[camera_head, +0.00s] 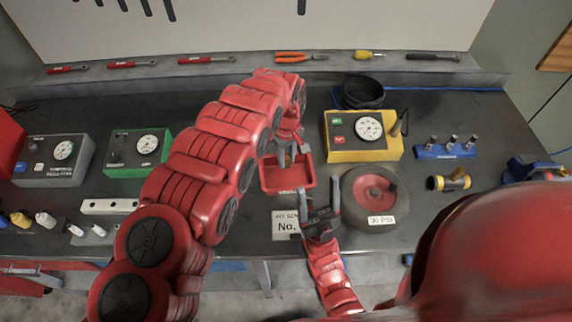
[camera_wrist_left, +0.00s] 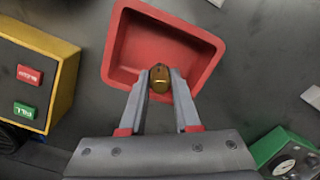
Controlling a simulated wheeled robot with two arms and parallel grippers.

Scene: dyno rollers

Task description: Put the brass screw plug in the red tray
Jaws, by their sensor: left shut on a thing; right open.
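The red tray (camera_head: 288,181) lies on the dark bench near the middle. It also shows in the left wrist view (camera_wrist_left: 125,58). My left gripper (camera_head: 284,158) is at the tray in the head view. In the left wrist view my left gripper (camera_wrist_left: 160,82) is shut on the brass screw plug (camera_wrist_left: 159,76), which shows between the fingertips against the tray's inside. How high it is above the tray floor I cannot tell. The plug cannot be made out in the head view. My right gripper (camera_head: 319,190) is open and empty, just right of the tray.
A round red disc (camera_head: 369,197) is beside my right gripper. A green gauge box (camera_head: 138,153) stands to the left. A brass fitting (camera_head: 452,181) lies at the right.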

